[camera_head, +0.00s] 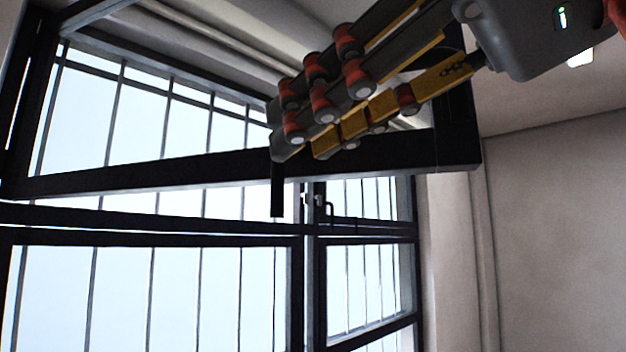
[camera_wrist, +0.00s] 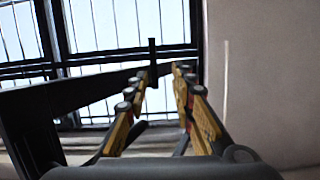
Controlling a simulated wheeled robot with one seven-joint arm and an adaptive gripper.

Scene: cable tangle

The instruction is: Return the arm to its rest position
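My gripper (camera_head: 285,128) reaches in from the upper right in the head view, its yellow, grey and red jointed fingers pointing left and slightly down. In the wrist view its two fingers (camera_wrist: 160,78) stand apart with a gap between the tips, so it is open. A dark upright bar (camera_wrist: 152,50) shows between the tips there. It hangs just below the fingertips in the head view (camera_head: 277,190). I cannot tell whether the fingers touch it. I see no cable in either view.
A dark-framed window sash (camera_head: 150,176) crosses behind the fingers and looks tilted open. Barred panes (camera_head: 160,290) lie below, with a latch (camera_head: 328,208) on the frame. A plain pale wall (camera_head: 560,220) is at the right, with free room before it.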

